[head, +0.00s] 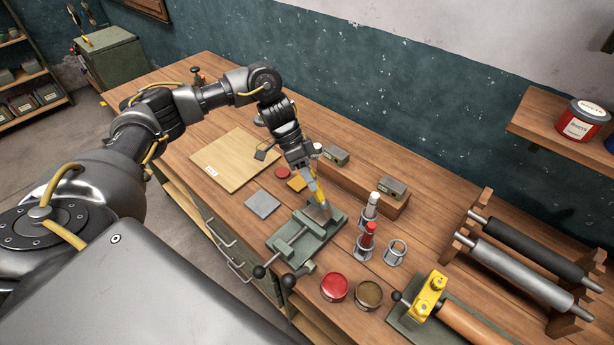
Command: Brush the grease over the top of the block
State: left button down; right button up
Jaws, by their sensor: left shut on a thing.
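My left gripper (307,172) is shut on a brush (319,195) with a yellow handle. The brush points down, its tip over the far end of a green vise (291,240) on the bench. Whether the tip touches anything is too small to tell. I cannot clearly make out the block at the vise jaws; the brush partly covers that spot. An open tin of brown, grease-like stuff (368,293) stands nearer me, right of the vise, beside an open red tin (334,286). My right gripper is not in view.
Upright tubes in ring holders (367,240) and an empty holder (395,252) stand close right of the vise. A wooden riser (365,195) is behind. A yellow clamp (428,294) and a roller rack (525,270) fill the right. A grey plate (262,204) lies left.

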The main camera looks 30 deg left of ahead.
pick_arm(q)
jog(key=shift+r, duration=2.65)
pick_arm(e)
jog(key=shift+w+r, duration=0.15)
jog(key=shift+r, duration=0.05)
pick_arm(q)
jog(key=shift+f, duration=0.1)
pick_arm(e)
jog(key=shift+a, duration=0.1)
